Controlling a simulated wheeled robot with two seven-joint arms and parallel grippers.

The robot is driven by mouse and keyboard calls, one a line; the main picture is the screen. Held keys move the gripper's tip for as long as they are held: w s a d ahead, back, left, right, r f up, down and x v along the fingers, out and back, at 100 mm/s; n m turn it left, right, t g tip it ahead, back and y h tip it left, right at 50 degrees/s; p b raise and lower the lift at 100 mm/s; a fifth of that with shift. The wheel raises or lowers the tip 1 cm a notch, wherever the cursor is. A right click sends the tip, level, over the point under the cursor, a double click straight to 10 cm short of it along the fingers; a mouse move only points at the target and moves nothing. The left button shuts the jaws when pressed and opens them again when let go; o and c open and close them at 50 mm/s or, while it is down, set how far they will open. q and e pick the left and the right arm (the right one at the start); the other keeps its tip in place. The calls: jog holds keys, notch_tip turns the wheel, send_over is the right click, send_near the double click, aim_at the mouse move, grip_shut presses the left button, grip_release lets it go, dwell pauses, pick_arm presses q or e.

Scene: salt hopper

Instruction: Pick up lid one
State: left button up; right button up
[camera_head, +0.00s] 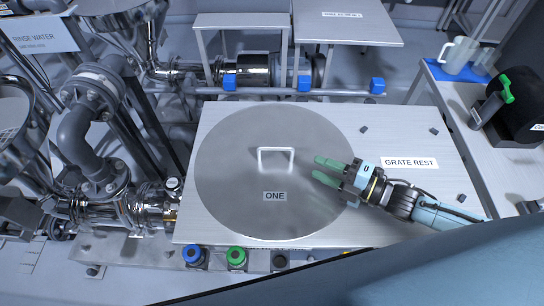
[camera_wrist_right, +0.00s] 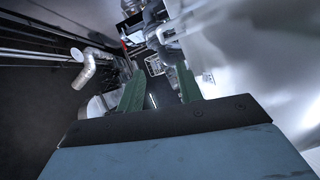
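Lid one (camera_head: 240,190) is a large round grey metal disc lying on a flat metal table top. It carries a label reading "ONE" and a white U-shaped handle (camera_head: 276,158) near its middle. My right gripper (camera_head: 322,170) comes in from the right above the lid's right part, its green fingers pointing left toward the handle and apart from it. The fingers are spread with nothing between them. In the right wrist view the open fingers (camera_wrist_right: 160,92) also show. My left gripper is not seen.
The table's right part, labelled "GRATE REST" (camera_head: 409,163), is bare apart from small dark studs. Pipes and valves (camera_head: 90,130) crowd the left side. A side bench (camera_head: 490,160) at right holds a white jug (camera_head: 459,54) and a black container (camera_head: 518,100).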

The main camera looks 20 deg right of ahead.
jog(key=shift+w+f+b, duration=0.3)
jog(key=shift+w+f, duration=0.4)
jog(key=shift+f, duration=0.05)
send_near(276, 147)
jog(key=w+a, duration=0.1)
jog(key=w+a+f, duration=0.1)
jog(key=shift+w+a+f, duration=0.25)
jog(key=shift+f, duration=0.05)
jog(key=x, duration=0.6)
jog(key=shift+w+a+r, duration=0.2)
jog(key=shift+w+r, duration=0.05)
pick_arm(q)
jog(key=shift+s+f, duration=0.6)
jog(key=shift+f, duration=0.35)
pick_arm(e)
grip_shut()
jog(key=shift+r, duration=0.15)
